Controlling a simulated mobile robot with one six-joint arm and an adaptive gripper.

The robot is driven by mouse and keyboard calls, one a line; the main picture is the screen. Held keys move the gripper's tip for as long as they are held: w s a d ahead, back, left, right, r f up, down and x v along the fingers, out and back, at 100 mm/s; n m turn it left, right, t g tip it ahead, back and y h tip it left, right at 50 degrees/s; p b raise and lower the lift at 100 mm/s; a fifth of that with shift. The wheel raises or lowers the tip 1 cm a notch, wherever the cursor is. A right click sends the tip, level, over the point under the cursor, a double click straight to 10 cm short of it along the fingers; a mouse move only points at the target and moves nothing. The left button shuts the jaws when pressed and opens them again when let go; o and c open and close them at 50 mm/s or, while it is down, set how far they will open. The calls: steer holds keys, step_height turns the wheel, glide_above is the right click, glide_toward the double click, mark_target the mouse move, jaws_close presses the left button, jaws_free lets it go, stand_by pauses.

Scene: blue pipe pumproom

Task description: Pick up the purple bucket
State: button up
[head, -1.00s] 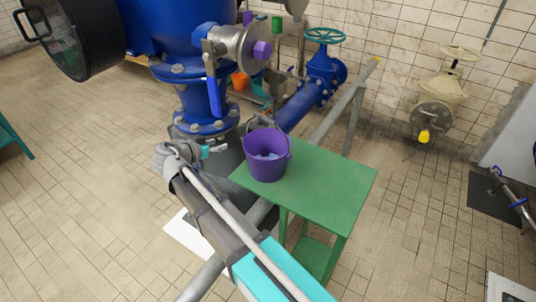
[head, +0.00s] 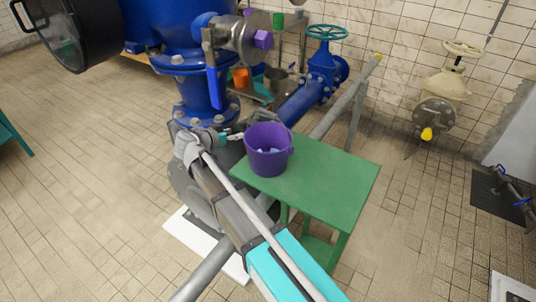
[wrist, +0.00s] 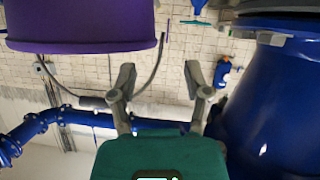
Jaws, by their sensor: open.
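The purple bucket (head: 268,158) stands upright on the green table (head: 335,185), near its far left corner. Something pale shows inside it. In the wrist view, the bucket (wrist: 80,22) fills the upper left, seen close up and upside down. In the head view, my gripper (head: 234,137) is just left of the bucket's rim.
A large blue pump body (head: 160,25) with a blue lever (head: 213,87) stands close behind my gripper. A blue pipe with a green handwheel (head: 327,32) is behind the table. A grey rail (head: 335,110) runs past the table. The table's right part is bare.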

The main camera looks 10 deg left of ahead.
mark_target(248, 130)
steer(key=shift+w+d+f, duration=0.1)
steer(key=shift+w+d, duration=0.05)
steer(key=shift+w, duration=0.15)
steer(key=shift+b+x, duration=1.1)
steer(key=shift+x, duration=1.75)
jaws_close()
